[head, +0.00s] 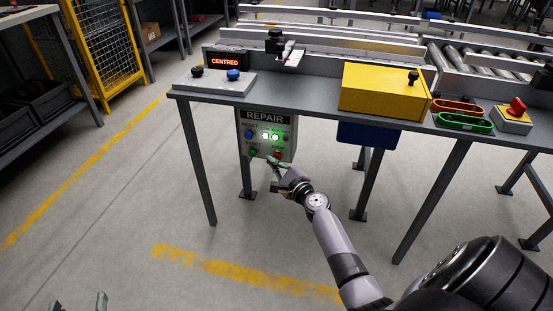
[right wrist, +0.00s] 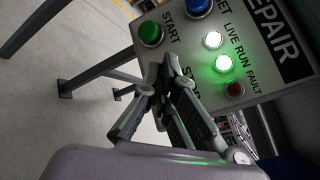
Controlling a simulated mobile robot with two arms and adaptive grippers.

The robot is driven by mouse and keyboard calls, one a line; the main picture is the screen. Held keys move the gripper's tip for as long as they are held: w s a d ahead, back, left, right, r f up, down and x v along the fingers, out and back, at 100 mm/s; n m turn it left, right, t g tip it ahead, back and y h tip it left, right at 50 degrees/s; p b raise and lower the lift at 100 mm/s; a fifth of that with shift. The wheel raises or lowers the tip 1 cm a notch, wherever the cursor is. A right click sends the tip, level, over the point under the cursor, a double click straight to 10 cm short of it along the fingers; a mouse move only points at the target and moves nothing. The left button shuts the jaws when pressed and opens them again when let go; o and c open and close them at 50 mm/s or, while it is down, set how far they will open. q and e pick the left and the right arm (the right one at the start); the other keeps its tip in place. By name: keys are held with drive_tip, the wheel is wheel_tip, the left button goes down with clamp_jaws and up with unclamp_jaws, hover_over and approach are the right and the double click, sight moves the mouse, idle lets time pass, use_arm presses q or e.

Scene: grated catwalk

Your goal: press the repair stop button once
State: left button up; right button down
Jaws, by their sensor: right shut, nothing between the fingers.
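The grey REPAIR panel (head: 241,120) hangs below the table edge. In the right wrist view the panel (right wrist: 262,75) shows a green START button (right wrist: 150,33), a blue RESET button (right wrist: 198,8) and a partly covered STOP label (right wrist: 190,78). My right gripper (head: 272,163) is shut and empty at the panel's lower part. In the right wrist view its fingertips (right wrist: 165,75) cover the place beside the STOP label, so the stop button is hidden there. A bit of red (head: 278,153) shows just above the gripper in the head view. Contact cannot be told. My left gripper (head: 78,303) is open at the bottom left.
The LIVE lamp (right wrist: 212,40) is white and the RUN lamp (right wrist: 224,64) is green; the FAULT lamp (right wrist: 235,89) is dark. Table legs flank the panel.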

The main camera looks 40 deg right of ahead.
use_arm(q)
drive_tip(key=shift+w+d+r+t+h, duration=0.2)
drive_tip(key=shift+r+t, duration=0.2)
drive_tip(key=shift+r, duration=0.2)
drive_tip(key=shift+w+d+r+t+h, duration=0.1)
drive_tip(key=shift+w+r+t, duration=0.05)
drive_tip(key=shift+r+t, duration=0.35)
use_arm(e)
drive_tip(key=shift+w+d, duration=0.45)
drive_tip(key=shift+d, duration=0.1)
idle(0.5)
use_arm(q)
drive_tip(key=shift+s+a+f+g+y, duration=0.15)
drive_tip(key=shift+s+f+g, duration=0.05)
drive_tip(key=shift+f+g, duration=0.3)
drive_tip(key=shift+s+a+f+g+y, duration=0.1)
drive_tip(key=shift+s+f+g, duration=0.2)
drive_tip(key=shift+f, duration=0.35)
drive_tip(key=shift+s+a+f+g+y, duration=0.1)
drive_tip(key=shift+a+f+g+y, duration=0.05)
drive_tip(key=shift+f+g, duration=0.4)
use_arm(e)
drive_tip(key=shift+s+a, duration=0.8)
drive_tip(key=shift+a, duration=0.15)
drive_tip(key=shift+a, duration=0.1)
